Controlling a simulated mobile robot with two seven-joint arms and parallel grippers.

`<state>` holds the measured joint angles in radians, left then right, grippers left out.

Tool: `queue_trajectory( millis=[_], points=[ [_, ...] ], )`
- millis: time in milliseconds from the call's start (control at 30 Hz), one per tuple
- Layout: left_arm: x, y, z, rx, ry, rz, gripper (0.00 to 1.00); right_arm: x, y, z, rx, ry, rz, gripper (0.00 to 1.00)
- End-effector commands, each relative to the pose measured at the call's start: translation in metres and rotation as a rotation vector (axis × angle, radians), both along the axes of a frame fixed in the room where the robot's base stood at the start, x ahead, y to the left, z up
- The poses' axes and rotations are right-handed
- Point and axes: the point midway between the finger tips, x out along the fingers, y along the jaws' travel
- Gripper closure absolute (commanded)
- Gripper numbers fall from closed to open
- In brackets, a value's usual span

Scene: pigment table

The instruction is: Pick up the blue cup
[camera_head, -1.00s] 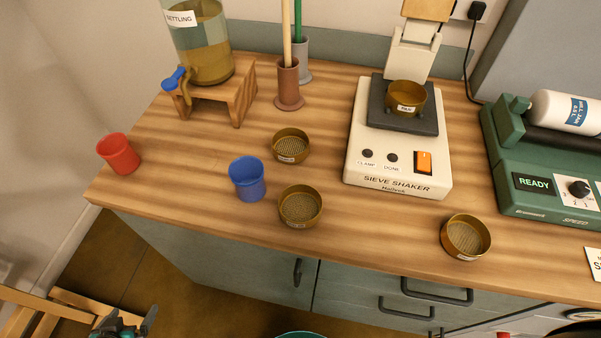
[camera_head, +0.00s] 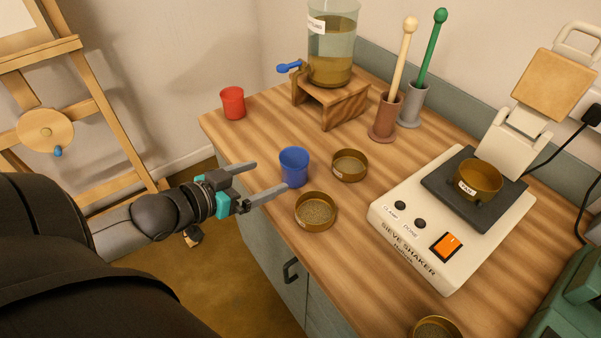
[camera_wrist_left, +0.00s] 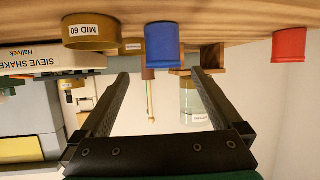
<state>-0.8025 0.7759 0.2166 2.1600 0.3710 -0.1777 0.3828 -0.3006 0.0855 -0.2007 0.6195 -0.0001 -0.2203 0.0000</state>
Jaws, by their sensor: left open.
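The blue cup (camera_head: 294,167) stands upright on the wooden table near its front left edge. My left gripper (camera_head: 270,178) comes in from the left, open and empty, its two fingers pointing toward the cup with the fingertips just short of it. In the left wrist view, which is upside down, the blue cup (camera_wrist_left: 163,45) shows beyond and between the open fingers (camera_wrist_left: 160,85). My right gripper is not in view.
Sieves stand right of the cup (camera_head: 349,165) and in front of it (camera_head: 315,211). A red cup (camera_head: 233,103) is at the back left. The sieve shaker (camera_head: 405,240) stands to the right. A settling jar (camera_head: 333,50) sits on a wooden stand (camera_head: 345,105).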

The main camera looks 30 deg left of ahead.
Motion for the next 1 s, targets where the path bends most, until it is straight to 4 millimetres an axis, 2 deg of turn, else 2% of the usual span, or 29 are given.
queue_trajectory(
  millis=[167, 600, 1000],
  points=[
    [0.020, -0.004, -0.009, 0.002, -0.003, 0.000, 0.00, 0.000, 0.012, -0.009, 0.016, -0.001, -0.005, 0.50],
    [0.065, -0.012, -0.028, 0.002, -0.001, 0.001, 0.00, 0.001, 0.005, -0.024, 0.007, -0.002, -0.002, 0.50],
    [0.083, -0.016, -0.037, 0.003, 0.001, 0.001, 0.00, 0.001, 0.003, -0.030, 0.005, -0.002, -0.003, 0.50]
  ],
)
